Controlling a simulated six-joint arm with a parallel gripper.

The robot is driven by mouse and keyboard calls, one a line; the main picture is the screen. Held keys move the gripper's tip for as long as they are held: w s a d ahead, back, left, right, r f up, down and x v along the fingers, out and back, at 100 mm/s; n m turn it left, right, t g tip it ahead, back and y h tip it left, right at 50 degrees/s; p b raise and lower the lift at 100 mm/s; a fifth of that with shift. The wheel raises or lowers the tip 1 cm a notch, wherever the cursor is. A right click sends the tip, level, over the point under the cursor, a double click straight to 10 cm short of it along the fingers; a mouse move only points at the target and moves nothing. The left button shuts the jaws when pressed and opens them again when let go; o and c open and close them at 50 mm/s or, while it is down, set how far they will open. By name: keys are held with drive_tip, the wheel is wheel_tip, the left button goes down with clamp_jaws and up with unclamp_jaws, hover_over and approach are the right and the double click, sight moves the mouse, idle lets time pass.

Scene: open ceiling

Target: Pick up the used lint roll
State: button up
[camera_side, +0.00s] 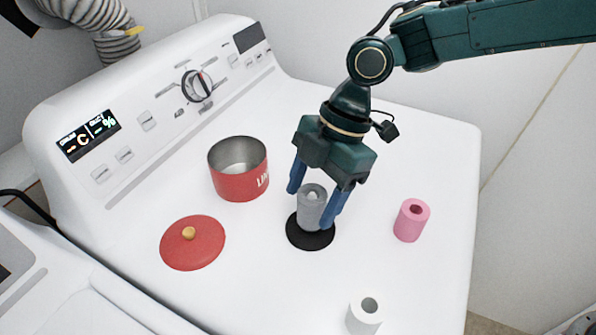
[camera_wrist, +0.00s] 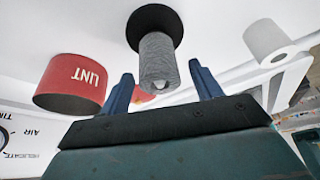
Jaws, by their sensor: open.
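The used lint roll is a grey, fuzzy-looking cylinder (camera_side: 312,207) standing upright on a black round base (camera_side: 310,240) on the white machine top. In the wrist view the grey roll (camera_wrist: 158,60) extends from the black base (camera_wrist: 153,22) toward my gripper. My gripper (camera_side: 310,208) is open, with its blue fingers on either side of the grey roll. The wrist view shows gaps between the roll and both fingers (camera_wrist: 161,72). The right finger covers part of the roll's side in the side view.
A red pot marked LINT (camera_side: 239,180) stands open at left, with its red lid (camera_side: 192,243) lying in front. A pink roll (camera_side: 411,221) stands at right and a white roll (camera_side: 364,317) at the front. The control panel (camera_side: 150,110) rises at the back left.

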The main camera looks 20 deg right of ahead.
drive_tip(key=shift+x, duration=1.15)
drive_tip(key=c, duration=1)
